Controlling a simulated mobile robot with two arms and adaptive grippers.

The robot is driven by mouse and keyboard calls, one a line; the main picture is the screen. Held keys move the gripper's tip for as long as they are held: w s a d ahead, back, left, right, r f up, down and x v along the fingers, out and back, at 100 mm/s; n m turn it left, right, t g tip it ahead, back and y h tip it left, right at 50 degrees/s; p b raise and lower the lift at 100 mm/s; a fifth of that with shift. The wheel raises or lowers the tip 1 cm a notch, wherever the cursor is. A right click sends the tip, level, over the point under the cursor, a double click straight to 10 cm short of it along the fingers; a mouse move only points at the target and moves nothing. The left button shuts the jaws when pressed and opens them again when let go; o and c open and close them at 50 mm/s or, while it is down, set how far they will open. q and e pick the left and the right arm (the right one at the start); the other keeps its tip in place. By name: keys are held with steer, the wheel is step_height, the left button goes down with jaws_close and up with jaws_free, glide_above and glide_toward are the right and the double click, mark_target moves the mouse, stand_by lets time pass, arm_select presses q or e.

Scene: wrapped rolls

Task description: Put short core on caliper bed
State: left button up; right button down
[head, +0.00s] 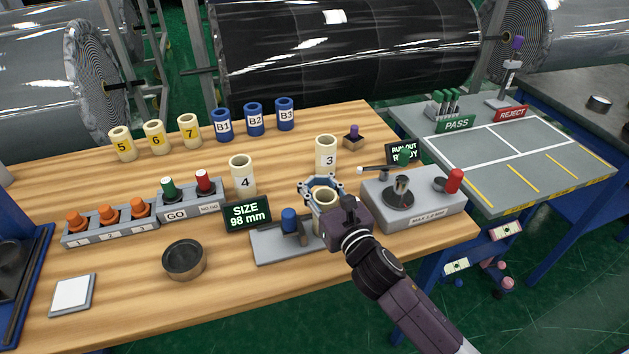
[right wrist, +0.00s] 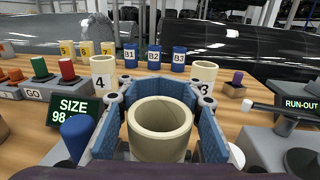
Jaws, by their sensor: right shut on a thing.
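My right gripper (head: 322,188) is shut around a cream hollow core (head: 319,227), upright between its fingers. In the right wrist view the core (right wrist: 160,150) sits between the blue-padded fingers (right wrist: 160,88) with its open top facing up. The caliper bed (head: 268,250) is a grey plate with a blue knob (head: 289,217) and a dark jaw. The held core is at the bed's right end; my gripper hides its lower part, so I cannot tell whether it touches the bed. A display (head: 246,216) beside it reads SIZE 98 mm. My left gripper is not in view.
Cream cores 4 (head: 243,177) and 3 (head: 326,153) stand behind the bed. The run-out gauge (head: 410,203) is close on the right. A dark round dish (head: 184,260) lies left. Cores 5 to 7 and blue cores B1 to B3 stand farther back.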

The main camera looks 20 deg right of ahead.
mark_target(331, 205)
steer(key=c, duration=2.1)
jaws_free()
steer(key=shift+f, duration=0.15)
steer(key=o, duration=0.8)
steer(key=s, duration=0.3)
steer(key=s+d+b, duration=0.1)
steer(key=s, duration=0.3)
steer(key=s+b, duration=0.1)
steer(key=s, duration=0.2)
steer(key=shift+s+d, duration=0.15)
steer(key=shift+d, duration=0.15)
steer(key=shift+s+d+r, duration=0.15)
steer(key=shift+s+r, duration=0.05)
steer(key=shift+s, duration=0.6)
